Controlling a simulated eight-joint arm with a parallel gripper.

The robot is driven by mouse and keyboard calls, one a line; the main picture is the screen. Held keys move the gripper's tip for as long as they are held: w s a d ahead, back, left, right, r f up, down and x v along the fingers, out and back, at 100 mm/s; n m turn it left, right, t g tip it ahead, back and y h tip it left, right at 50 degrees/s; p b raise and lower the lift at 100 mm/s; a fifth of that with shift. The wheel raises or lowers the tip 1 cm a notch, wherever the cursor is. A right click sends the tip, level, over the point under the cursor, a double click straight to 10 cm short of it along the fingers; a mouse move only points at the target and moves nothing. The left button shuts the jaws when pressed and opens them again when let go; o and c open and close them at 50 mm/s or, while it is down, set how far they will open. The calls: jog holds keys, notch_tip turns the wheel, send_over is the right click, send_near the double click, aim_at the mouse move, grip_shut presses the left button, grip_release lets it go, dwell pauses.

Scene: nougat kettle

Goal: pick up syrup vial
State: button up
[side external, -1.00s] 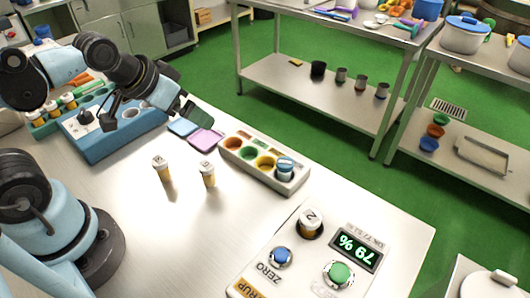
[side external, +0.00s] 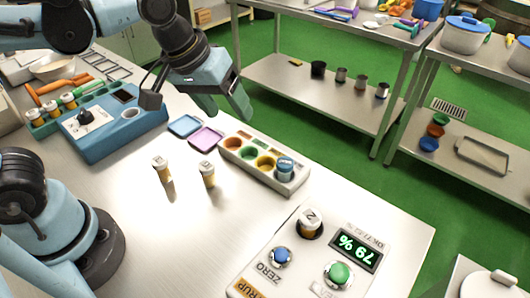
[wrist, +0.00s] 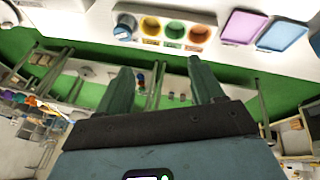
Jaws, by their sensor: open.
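Two amber vials with white caps, a left one (side external: 162,169) and a right one (side external: 207,174), stand upright and apart on the steel table. Another white-capped vial (side external: 310,223), marked 2, sits in the panel with the 79% display. Several similar vials (side external: 52,109) stand in a green rack at the left. I cannot tell which is the syrup vial. My gripper (side external: 224,112) is open and empty, raised beyond the coloured pads. In the wrist view my gripper (wrist: 160,70) has two green fingers spread apart, with no standing vial between them.
A pale holder (side external: 240,163) has coloured wells and a blue-capped jar (side external: 285,168). Blue (side external: 185,126) and purple (side external: 206,137) pads lie behind the standing vials. A blue machine (side external: 115,128) is at the left. Bare table lies in front of the vials.

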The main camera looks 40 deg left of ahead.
jog(key=d+r+n+g, duration=0.1)
jog(key=d+n+g, duration=0.2)
jog(key=d, duration=0.8)
jog(key=n+g, duration=0.2)
jog(key=n, duration=0.1)
send_over(311, 216)
notch_tip(311, 216, down, 7)
jog(key=shift+s+a+r, duration=0.1)
jog(key=shift+f, duration=2.75)
jog(key=shift+c, duration=0.2)
jog(key=c, duration=1.2)
jog(key=shift+r, duration=0.1)
